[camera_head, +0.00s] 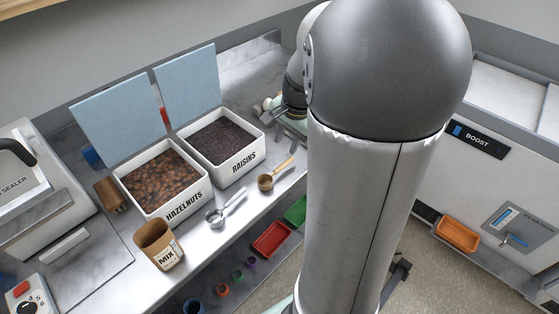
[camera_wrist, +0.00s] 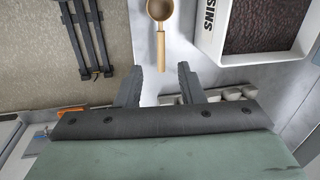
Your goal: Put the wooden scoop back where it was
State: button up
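The wooden scoop (camera_head: 266,182) lies on the metal counter in front of the raisins box, its handle pointing toward the upper right. In the wrist view the scoop (camera_wrist: 160,10) shows at the top, its handle (camera_wrist: 160,50) pointing down toward my gripper (camera_wrist: 159,70). The fingers are apart with nothing gripped; the handle's end shows between the fingertips in the picture. I cannot tell the height gap. In the head view my gripper (camera_head: 291,127) is partly hidden by my arm, right of the raisins box.
The open raisins box (camera_head: 240,170) and hazelnuts box (camera_head: 190,208) stand behind the scoop. Red (camera_head: 271,239) and green (camera_head: 296,211) trays lie below the counter's front edge.

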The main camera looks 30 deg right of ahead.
jog(key=s+a+n+g, duration=0.1)
jog(key=s+a+n, duration=1.3)
jog(key=s+a, duration=0.1)
jog(key=shift+s+a+h, duration=0.2)
jog(key=shift+a+h, duration=0.2)
jog(key=shift+a, duration=0.5)
